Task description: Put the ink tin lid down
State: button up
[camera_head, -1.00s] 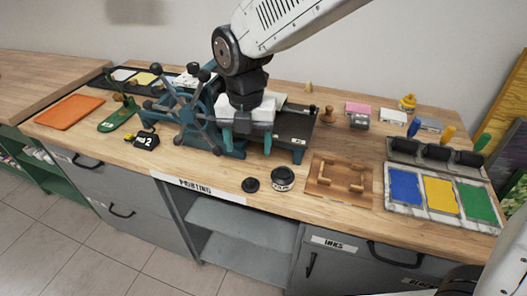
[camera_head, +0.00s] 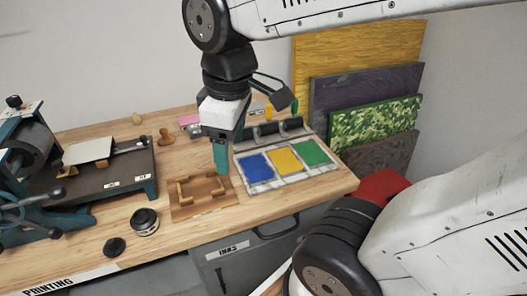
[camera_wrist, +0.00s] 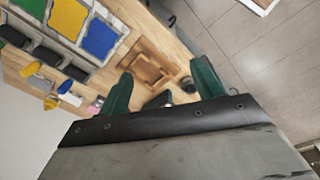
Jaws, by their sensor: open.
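A small black disc, which looks like the ink tin lid (camera_head: 115,247), lies on the wooden bench near its front edge. The round ink tin (camera_head: 145,222), dark with a pale label, stands just right of it and apart from it. My gripper (camera_head: 221,170) has green fingers and is high over the bench, right of the tin, by the wooden frame and the ink trays. In the wrist view my gripper (camera_wrist: 163,72) has its fingers wide apart with nothing held between them. A dark round thing shows beside one finger there; I cannot tell whether it is tin or lid.
A wooden frame (camera_head: 180,209) lies right of the tin. A tray of blue, yellow and green ink (camera_head: 290,179) is further right, with rollers behind. The printing press (camera_head: 105,178) stands at left. Coloured boards (camera_head: 375,127) lean at the wall. Bare bench lies around the tin.

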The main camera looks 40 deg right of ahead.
jog(key=s+d+m, duration=0.3)
jog(key=s+m, duration=0.2)
jog(key=m, duration=0.2)
jog(key=shift+s+d+f, duration=0.15)
jog(key=shift+s+f, duration=0.15)
jog(key=shift+f, duration=0.1)
dwell(0.6)
